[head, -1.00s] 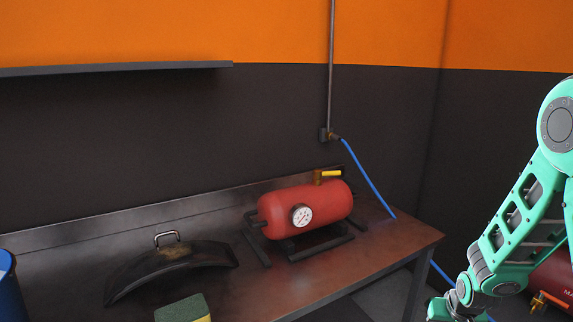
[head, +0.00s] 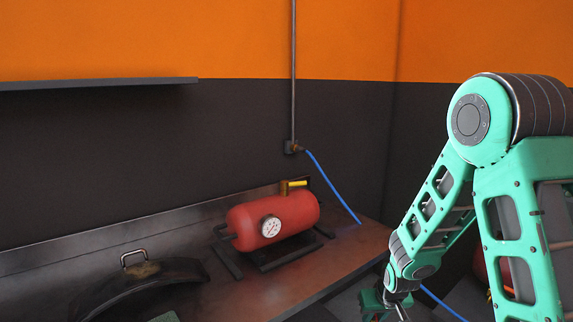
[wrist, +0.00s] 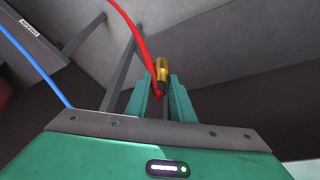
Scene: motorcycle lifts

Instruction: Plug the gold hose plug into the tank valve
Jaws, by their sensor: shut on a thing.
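In the wrist view, the gold hose plug (wrist: 162,68) is between my gripper's (wrist: 162,92) green fingers, which are shut on it. A red hose (wrist: 136,30) runs up from near the plug. In the head view, the red tank (head: 292,212) lies on its side on the bench, with a round white gauge on its front. The gold valve (head: 284,187) with a yellow handle sits on top of the tank. My gripper (head: 392,306) is low at the bottom edge, right of and below the tank, partly cut off; the plug cannot be made out there.
The metal bench (head: 345,250) ends to the right of the tank. A black curved fender (head: 160,272) lies on its left part. A blue hose (head: 335,190) hangs from a wall fitting (head: 292,147). Another red object is partly hidden behind my arm.

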